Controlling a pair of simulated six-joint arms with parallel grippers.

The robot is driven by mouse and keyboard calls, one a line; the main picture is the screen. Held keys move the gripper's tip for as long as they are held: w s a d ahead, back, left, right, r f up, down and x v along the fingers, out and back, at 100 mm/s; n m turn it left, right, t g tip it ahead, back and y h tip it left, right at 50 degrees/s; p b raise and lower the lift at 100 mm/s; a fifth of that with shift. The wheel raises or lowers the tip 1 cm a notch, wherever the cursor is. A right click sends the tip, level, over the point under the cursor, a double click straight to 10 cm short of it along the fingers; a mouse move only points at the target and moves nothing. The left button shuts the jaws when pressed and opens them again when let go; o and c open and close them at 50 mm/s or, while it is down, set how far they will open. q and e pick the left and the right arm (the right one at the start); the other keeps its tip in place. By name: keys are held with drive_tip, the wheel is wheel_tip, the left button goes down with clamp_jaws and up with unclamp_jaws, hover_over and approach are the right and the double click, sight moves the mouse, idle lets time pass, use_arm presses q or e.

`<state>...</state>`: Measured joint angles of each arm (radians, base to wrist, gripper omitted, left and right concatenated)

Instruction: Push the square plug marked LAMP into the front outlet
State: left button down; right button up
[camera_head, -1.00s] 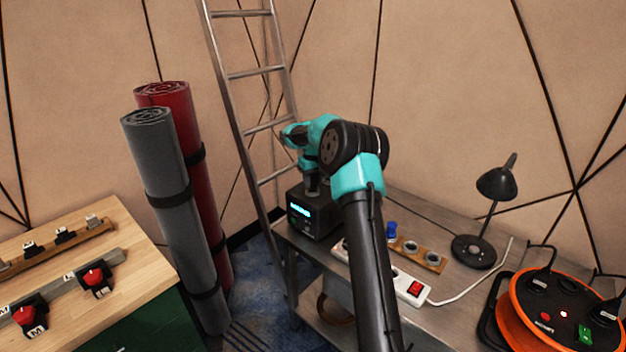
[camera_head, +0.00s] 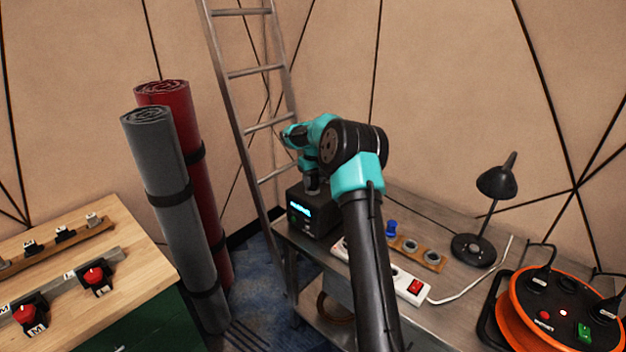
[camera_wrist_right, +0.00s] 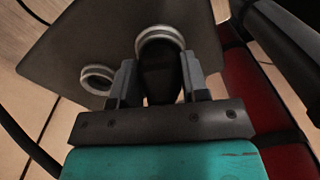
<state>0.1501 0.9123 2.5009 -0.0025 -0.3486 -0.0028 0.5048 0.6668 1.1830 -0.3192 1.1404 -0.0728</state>
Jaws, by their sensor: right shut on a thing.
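My right gripper (camera_head: 312,188) points down at the top of a dark box with a lit display (camera_head: 314,214), on the metal table's far left end. In the right wrist view the gripper (camera_wrist_right: 161,82) is shut on a black plug (camera_wrist_right: 160,74). The plug's far end lies over a pale-ringed round outlet (camera_wrist_right: 158,36) in the box's grey panel (camera_wrist_right: 80,42). I cannot tell how deep it sits. A second ringed outlet (camera_wrist_right: 97,77) beside it looks empty. No LAMP marking is readable. My left gripper is not in view.
My forearm hides part of a white power strip with a red switch (camera_head: 415,287). Behind it are a wooden socket block (camera_head: 432,258), a blue plug (camera_head: 391,228) and a black desk lamp (camera_head: 474,248). An orange cable reel (camera_head: 517,292) is at right; a ladder (camera_head: 238,105) stands behind the box.

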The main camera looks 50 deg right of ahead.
drive_tip(key=shift+f, duration=0.55)
idle(0.4)
drive_tip(key=o, duration=1.5)
drive_tip(key=shift+r, duration=0.15)
drive_tip(key=shift+r, duration=2.85)
